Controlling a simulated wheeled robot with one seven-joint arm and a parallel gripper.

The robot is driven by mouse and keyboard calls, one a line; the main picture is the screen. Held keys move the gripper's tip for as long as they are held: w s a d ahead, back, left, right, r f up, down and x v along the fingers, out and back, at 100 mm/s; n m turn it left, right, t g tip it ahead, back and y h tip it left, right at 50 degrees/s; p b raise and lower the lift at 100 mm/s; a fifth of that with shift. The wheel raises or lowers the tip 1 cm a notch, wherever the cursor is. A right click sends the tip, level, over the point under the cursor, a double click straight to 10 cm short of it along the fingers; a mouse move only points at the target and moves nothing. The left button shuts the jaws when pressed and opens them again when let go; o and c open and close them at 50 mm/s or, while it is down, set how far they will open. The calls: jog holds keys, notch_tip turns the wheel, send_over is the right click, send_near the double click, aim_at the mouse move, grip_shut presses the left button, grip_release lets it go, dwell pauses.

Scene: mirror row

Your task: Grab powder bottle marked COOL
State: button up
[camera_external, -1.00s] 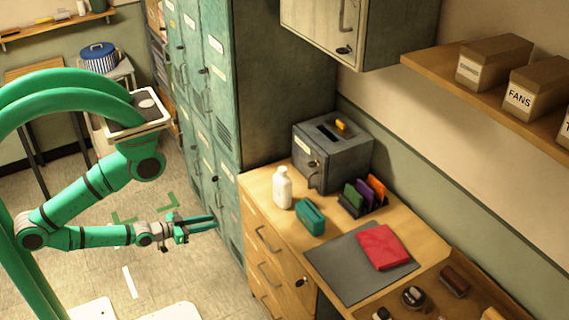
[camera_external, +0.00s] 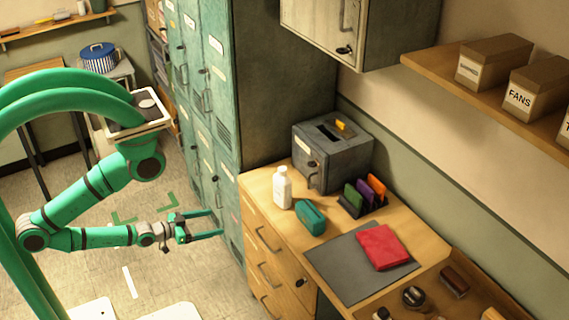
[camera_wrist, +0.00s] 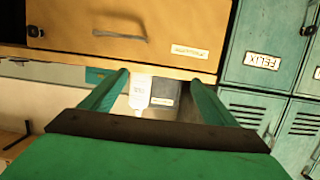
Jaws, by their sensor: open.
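A white bottle (camera_external: 282,188) stands upright on the wooden cabinet top, near its left end. Its label is too small to read in the external view. In the wrist view a white bottle (camera_wrist: 140,92) shows between my fingers, beyond the cabinet edge, with dark marks on it that I cannot read. My gripper (camera_external: 222,225) is open and empty. It is in front of the drawers, lower than the cabinet top and left of the bottle, apart from it. It also shows in the wrist view (camera_wrist: 158,80).
A grey metal box (camera_external: 325,160) stands behind the bottle. A teal case (camera_external: 310,216), a file holder (camera_external: 362,196) and a red folder (camera_external: 383,247) on a grey mat (camera_external: 335,272) lie to the right. Green lockers (camera_external: 205,120) stand at left.

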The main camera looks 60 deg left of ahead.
jog(key=w+d+r, duration=0.2)
jog(key=w+d, duration=0.4)
jog(key=w, duration=0.6)
jog(key=n+t+y, duration=0.2)
jog(key=y, duration=0.1)
send_near(277, 190)
jog(key=w, duration=0.3)
jog(key=w+a, duration=0.1)
jog(key=w, duration=0.1)
jog(key=shift+w+f, duration=0.2)
jog(key=shift+w, duration=0.05)
jog(key=shift+w+a+f, duration=0.1)
jog(key=shift+w+a, duration=0.1)
jog(key=shift+w, duration=1.55)
jog(key=shift+w+a+r, duration=0.1)
jog(key=shift+w+a, duration=0.1)
jog(key=shift+w, duration=1.55)
jog(key=shift+w+a+f, duration=0.1)
jog(key=shift+w+a, duration=0.1)
jog(key=shift+w, duration=1.55)
grip_shut()
